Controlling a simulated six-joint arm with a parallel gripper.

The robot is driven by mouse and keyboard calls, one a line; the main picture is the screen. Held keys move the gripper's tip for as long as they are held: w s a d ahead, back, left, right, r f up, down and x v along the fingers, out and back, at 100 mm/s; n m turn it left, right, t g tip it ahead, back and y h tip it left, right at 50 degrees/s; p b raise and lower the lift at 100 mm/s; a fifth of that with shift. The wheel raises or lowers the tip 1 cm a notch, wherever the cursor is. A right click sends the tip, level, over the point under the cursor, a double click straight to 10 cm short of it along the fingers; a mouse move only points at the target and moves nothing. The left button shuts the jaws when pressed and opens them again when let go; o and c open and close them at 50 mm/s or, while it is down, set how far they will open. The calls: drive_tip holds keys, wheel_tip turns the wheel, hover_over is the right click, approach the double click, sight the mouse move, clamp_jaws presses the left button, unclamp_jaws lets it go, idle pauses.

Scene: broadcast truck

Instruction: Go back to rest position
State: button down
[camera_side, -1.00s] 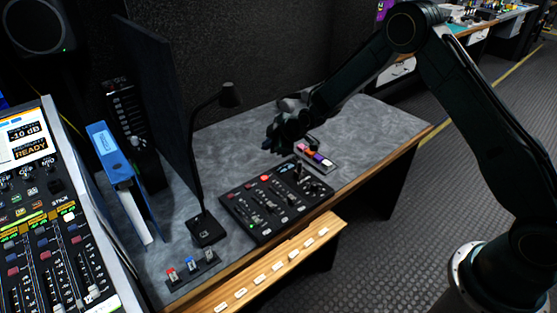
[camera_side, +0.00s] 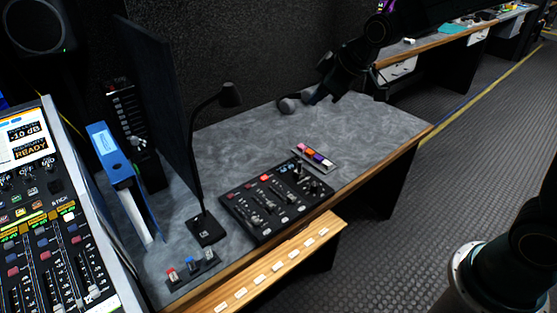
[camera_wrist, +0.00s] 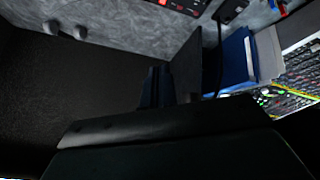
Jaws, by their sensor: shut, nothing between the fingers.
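My gripper (camera_side: 322,94) is raised at the back of the grey desk (camera_side: 375,125), in the upper middle of the side view. It is shut and empty, and apart from the control panel. The black control panel (camera_side: 277,203) with sliders and coloured buttons lies on the desk's front part, well below and in front of my gripper. In the wrist view, a dark part of my gripper fills the bottom, and a corner of the panel (camera_wrist: 178,5) shows at the top edge. My upper arm is partly out of the side view.
A lamp-like gooseneck (camera_side: 194,150) and a dark upright screen (camera_side: 160,105) stand left of the panel. A blue binder (camera_side: 112,160) and a mixing console (camera_side: 60,240) are further left. A small grey object (camera_side: 288,104) lies near my gripper. The desk's right part is clear.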

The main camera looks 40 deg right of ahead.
drive_tip(key=s+d+r+m+g, duration=0.1)
drive_tip(key=s+r+m, duration=0.1)
drive_tip(key=s, duration=1.2)
drive_tip(key=s+r+m+h, duration=0.1)
drive_tip(key=s+m, duration=0.3)
drive_tip(key=s, duration=1)
drive_tip(key=shift+s+d+r+g, duration=0.25)
drive_tip(key=shift+d+r+g, duration=0.15)
drive_tip(key=shift+r, duration=0.35)
